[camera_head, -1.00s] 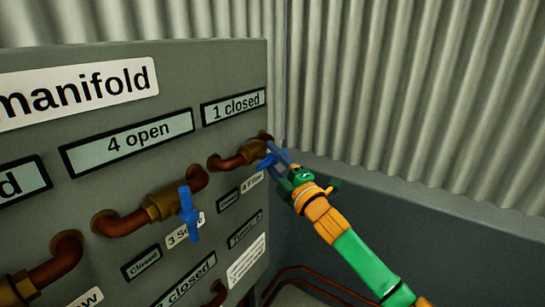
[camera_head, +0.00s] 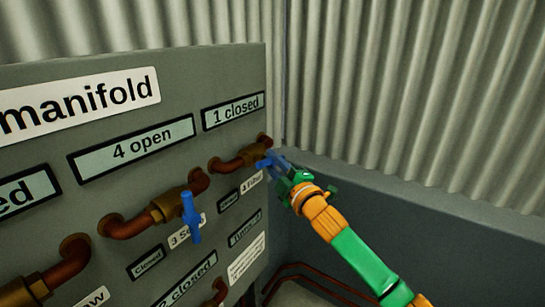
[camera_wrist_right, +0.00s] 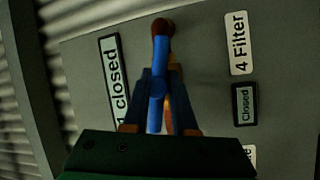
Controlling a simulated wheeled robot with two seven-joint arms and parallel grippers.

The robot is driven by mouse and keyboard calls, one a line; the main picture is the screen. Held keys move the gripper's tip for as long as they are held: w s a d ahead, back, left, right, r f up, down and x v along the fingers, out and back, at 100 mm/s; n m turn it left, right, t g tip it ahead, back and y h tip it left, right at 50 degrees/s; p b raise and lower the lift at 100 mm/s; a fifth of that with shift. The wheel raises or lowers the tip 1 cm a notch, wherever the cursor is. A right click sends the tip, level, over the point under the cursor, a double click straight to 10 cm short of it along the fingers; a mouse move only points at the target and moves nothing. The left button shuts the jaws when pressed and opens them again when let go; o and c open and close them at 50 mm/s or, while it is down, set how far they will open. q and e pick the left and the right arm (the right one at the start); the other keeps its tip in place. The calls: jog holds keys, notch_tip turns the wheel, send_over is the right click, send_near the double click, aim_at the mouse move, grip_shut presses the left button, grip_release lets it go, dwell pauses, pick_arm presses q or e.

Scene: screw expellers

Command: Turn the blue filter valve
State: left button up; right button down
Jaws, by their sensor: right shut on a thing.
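The blue filter valve handle (camera_head: 264,162) sits on the copper pipe at the right end of the grey panel, under the "1 closed" sign. My right gripper (camera_head: 278,163) is at this handle and shut on it. In the right wrist view the blue handle (camera_wrist_right: 157,85) stands upright between the two blue fingers of my right gripper (camera_wrist_right: 158,115). The "4 Filter" label (camera_wrist_right: 239,43) and a small "Closed" sign (camera_wrist_right: 244,104) are beside it. Part of the handle is hidden by the fingers. My left gripper is not in view.
Another blue valve handle (camera_head: 191,217) hangs downward on the pipe to the left, by a partly hidden label. The grey panel (camera_head: 225,80) bears several signs. Corrugated walls (camera_head: 400,90) stand behind and to the right, with free room around my right arm.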

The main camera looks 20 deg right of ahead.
jog(key=m, duration=0.1)
jog(key=m+g, duration=0.1)
jog(key=m, duration=0.1)
jog(key=shift+r+m+g+h, duration=0.3)
jog(key=shift+a+m+g, duration=0.1)
jog(key=shift+m+g, duration=1.1)
jog(key=shift+m, duration=1)
jog(key=c, duration=0.9)
grip_release()
jog(key=shift+o, duration=0.8)
jog(key=shift+f, duration=0.1)
jog(key=shift+w+f, duration=0.1)
jog(key=shift+f, duration=0.05)
